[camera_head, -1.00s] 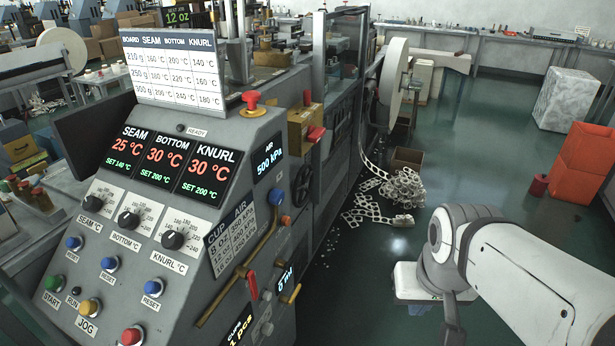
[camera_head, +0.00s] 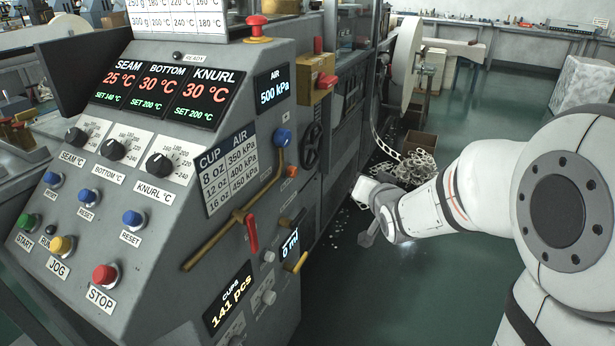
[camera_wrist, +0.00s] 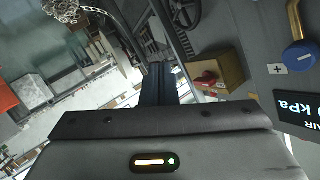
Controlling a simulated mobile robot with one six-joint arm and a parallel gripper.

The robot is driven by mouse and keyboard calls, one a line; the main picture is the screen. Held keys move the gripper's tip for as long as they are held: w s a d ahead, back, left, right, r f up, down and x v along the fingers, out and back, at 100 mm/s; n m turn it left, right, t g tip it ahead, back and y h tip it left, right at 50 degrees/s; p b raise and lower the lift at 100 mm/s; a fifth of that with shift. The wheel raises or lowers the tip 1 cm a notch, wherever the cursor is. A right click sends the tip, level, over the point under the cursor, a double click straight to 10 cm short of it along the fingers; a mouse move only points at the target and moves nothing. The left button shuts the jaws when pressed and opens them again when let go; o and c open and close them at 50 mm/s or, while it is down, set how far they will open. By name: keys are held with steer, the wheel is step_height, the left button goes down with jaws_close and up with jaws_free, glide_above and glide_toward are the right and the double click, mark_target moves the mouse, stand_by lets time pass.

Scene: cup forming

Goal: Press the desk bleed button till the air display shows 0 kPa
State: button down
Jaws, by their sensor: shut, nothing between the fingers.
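The air display (camera_head: 272,88) on the right of the control desk (camera_head: 130,258) reads 500 kPa. Part of its text, "kPa", shows at the right of the wrist view (camera_wrist: 297,107). Below it sit a blue knob (camera_head: 283,137) on a brass pipe and a small orange-red button (camera_head: 292,171); no readable label tells which control is the bleed. The blue knob also shows in the wrist view (camera_wrist: 299,55). My gripper (camera_head: 367,237) is shut and empty, hanging over the aisle to the right of the desk, apart from it. Its dark fingers point forward in the wrist view (camera_wrist: 158,85).
A red-handled brass lever (camera_head: 251,230) and a yellow-handled valve (camera_head: 295,262) stick out below the controls. A yellow box with a red switch (camera_head: 316,82) stands behind. Scrap strip (camera_head: 408,168) lies on the floor beyond.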

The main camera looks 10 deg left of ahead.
mark_target(292, 172)
steer(key=w+a+f+t+y+b, duration=0.3)
steer(key=a+f+y+b, duration=0.2)
steer(key=a, duration=0.1)
steer(key=shift+w+t, duration=0.15)
steer(key=shift+t, duration=0.15)
steer(key=shift+a, duration=0.1)
steer(key=w+a, duration=0.3)
steer(key=a, duration=0.5)
steer(key=shift+a+p, duration=0.15)
steer(key=shift+p, duration=0.2)
steer(key=shift+a, duration=0.1)
stand_by(1.6)
